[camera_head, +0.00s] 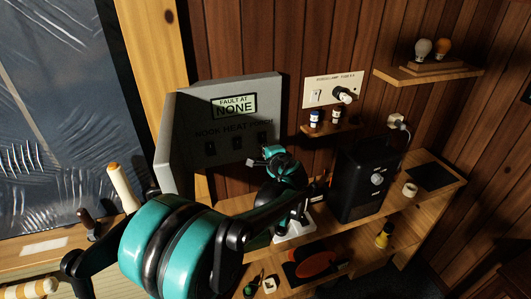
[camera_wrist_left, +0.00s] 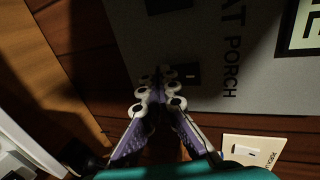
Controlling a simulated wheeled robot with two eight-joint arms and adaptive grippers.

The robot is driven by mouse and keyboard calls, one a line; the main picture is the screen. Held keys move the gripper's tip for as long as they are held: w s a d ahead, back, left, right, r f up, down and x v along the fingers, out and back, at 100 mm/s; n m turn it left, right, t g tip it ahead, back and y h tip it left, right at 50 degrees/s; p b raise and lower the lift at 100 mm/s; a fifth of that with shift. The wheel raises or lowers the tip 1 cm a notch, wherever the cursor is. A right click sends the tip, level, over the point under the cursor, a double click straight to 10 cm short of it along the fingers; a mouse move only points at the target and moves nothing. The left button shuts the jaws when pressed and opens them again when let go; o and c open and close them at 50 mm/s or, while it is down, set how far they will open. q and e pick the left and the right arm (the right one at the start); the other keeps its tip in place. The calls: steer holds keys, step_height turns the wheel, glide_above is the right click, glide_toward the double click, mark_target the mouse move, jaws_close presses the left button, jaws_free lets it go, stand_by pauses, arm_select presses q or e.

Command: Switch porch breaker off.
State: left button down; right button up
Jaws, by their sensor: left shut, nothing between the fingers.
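A grey breaker panel (camera_head: 222,112) stands against the wood wall, with a "FAULT AT NONE" display (camera_head: 234,107) and labels reading NOOK, HEAT and PORCH. In the left wrist view the porch breaker (camera_wrist_left: 192,73) is a small dark switch beside the PORCH label (camera_wrist_left: 231,68). My left gripper (camera_head: 256,161) is shut and empty in front of the panel's lower right. Its fingertips (camera_wrist_left: 168,80) appear right beside the porch breaker; I cannot tell whether they touch. My right gripper is not in view.
A black box (camera_head: 364,180) and white mug (camera_head: 410,190) stand on the bench. A higher shelf (camera_head: 428,74) holds bulbs.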

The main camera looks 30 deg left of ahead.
arm_select(q)
steer(key=shift+w+a+f, duration=0.3)
steer(key=shift+a, duration=0.05)
steer(key=shift+r, duration=0.15)
steer(key=shift+r+p, duration=0.4)
steer(key=shift+r, duration=0.3)
stand_by(0.3)
